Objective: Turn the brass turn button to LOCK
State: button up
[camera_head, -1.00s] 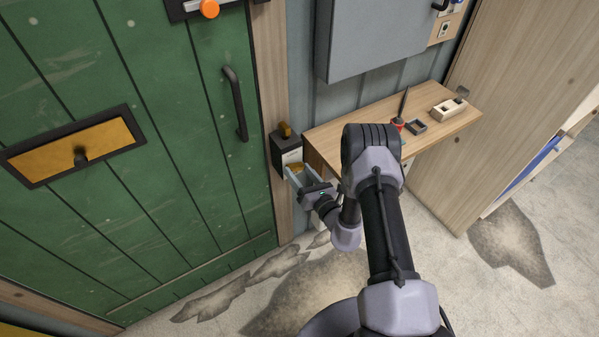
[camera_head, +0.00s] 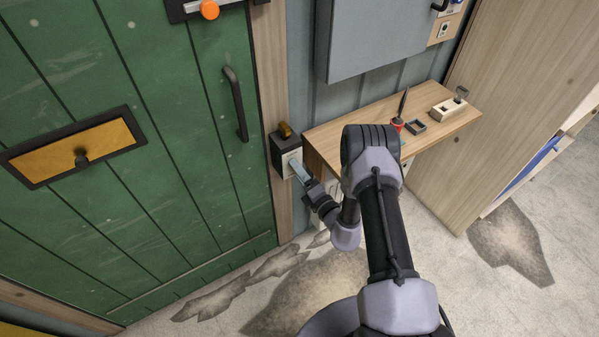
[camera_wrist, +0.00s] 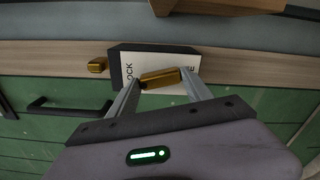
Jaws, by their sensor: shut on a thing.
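The brass turn button (camera_wrist: 160,78) sits on a white label plate (camera_wrist: 148,65) on a dark box (camera_head: 279,155) by the door frame. In the wrist view the label shows sideways, with "OCK" at the left and a word ending in "E" at the right, the rest hidden. The button lies nearly level in that picture, its long side running between the two words. My gripper (camera_wrist: 161,80) is shut on it, one finger at each end. In the head view my gripper (camera_head: 299,170) is at the box's front, seen edge-on, and hides the button.
A second brass piece (camera_head: 285,130) sticks out at the top of the box. The green door (camera_head: 190,150) with its dark handle (camera_head: 236,104) is to the left. A wooden shelf (camera_head: 440,125) with small items is close on the right, under a grey cabinet (camera_head: 375,35).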

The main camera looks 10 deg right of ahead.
jog(key=shift+m, duration=1.5)
jog(key=o, duration=1.4)
jog(key=shift+c, duration=0.2)
jog(key=p+v, duration=0.4)
jog(key=v, duration=1.3)
jog(key=shift+s+p, duration=0.25)
jog(key=shift+p, duration=0.1)
